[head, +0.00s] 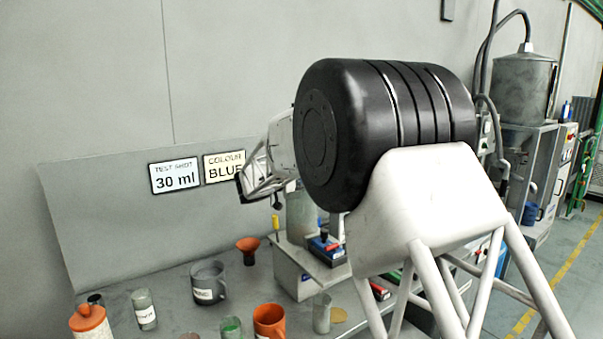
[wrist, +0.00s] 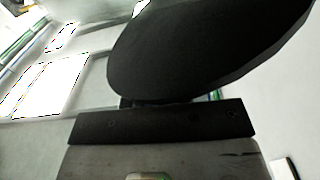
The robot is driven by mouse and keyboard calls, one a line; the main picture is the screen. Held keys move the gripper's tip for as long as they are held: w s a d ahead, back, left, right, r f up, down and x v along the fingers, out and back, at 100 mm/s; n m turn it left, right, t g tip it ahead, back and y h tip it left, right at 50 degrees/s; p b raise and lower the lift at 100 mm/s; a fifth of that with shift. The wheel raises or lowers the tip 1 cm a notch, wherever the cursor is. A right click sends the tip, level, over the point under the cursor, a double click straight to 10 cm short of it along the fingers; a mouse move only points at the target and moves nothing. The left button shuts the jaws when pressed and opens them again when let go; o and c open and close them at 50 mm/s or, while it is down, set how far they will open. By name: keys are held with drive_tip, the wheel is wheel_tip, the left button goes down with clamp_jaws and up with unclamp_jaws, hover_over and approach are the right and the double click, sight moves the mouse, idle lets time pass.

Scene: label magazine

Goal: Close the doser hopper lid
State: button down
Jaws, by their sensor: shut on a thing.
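The doser (head: 301,215) is a grey cylinder on a pale box-shaped base on the bench, partly hidden behind my arm in the head view. A dark round disc, which looks like the hopper lid (wrist: 210,45), fills the upper middle of the wrist view, tilted. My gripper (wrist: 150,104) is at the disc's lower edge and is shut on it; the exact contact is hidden. In the head view my gripper (head: 256,180) is above and left of the doser cylinder, in front of the sign board. The lid cannot be made out clearly there.
An orange funnel (head: 248,247), a grey jug (head: 208,282), an orange mug (head: 269,320) and several small cups stand on the bench (head: 175,300). Signs reading "30 ml" (head: 175,177) and "BLUE" (head: 224,167) are on the back panel. Space above the bench's left is clear.

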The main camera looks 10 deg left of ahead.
drive_tip(key=shift+s+d+f+m, duration=0.1)
drive_tip(key=shift+f+m, duration=0.7)
drive_tip(key=shift+f, duration=0.05)
drive_tip(key=shift+s+d+f, duration=0.25)
drive_tip(key=shift+f, duration=0.4)
drive_tip(key=shift+s+d+f+m, duration=0.15)
drive_tip(key=shift+f+m, duration=0.25)
drive_tip(key=shift+m, duration=0.4)
drive_tip(key=c, duration=1.2)
unclamp_jaws()
drive_tip(key=shift+r, duration=0.1)
